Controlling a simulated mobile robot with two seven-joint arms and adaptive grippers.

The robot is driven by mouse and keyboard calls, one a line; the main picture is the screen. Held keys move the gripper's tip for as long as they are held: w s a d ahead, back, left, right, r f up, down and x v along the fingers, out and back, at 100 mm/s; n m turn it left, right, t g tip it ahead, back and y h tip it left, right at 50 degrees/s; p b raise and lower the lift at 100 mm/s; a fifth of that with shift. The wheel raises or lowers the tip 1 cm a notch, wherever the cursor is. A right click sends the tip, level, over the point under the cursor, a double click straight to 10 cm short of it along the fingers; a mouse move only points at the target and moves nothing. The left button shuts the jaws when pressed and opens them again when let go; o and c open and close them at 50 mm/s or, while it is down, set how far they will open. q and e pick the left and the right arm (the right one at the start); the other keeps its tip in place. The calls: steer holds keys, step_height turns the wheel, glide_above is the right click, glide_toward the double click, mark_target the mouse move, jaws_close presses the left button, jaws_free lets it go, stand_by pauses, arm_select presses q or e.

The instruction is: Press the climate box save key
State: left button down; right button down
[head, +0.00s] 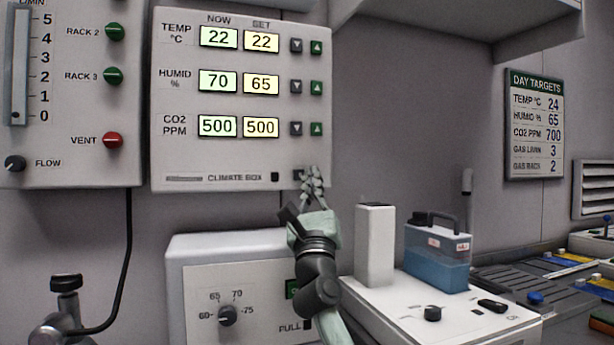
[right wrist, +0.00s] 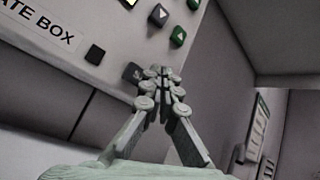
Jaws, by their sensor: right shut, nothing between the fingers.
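The climate box (head: 230,150) is a pale wall panel with lit NOW and SET readouts. TEMP shows 22 and 22, HUMID 70 and 65, CO2 500 and 500. A dark grey key (head: 298,174) sits at its lower right corner, partly hidden by my fingers; no save label is readable. My right gripper (head: 313,174) is shut and empty, its fingertips at this corner. In the right wrist view the shut fingertips (right wrist: 158,73) are just beside the dark key (right wrist: 132,73); whether they touch is unclear. A black square (right wrist: 95,54) lies left of it. My left gripper is not in view.
Grey down and green up keys (head: 317,128) sit above the corner. A gas panel (head: 75,150) hangs left. Below stand a white unit with a dial (head: 228,315) and a bench device with a blue tank (head: 437,262). A DAY TARGETS sign (head: 536,125) hangs right.

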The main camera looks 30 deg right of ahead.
steer(key=shift+w, duration=0.15)
steer(key=shift+w+d, duration=0.1)
steer(key=shift+w, duration=0.15)
steer(key=shift+w+d, duration=0.15)
steer(key=shift+w, duration=0.5)
stand_by(1.4)
steer(key=shift+f, duration=0.1)
steer(key=shift+s+a+f+p, duration=0.2)
steer(key=shift+s+p, duration=0.15)
steer(key=shift+s, duration=0.45)
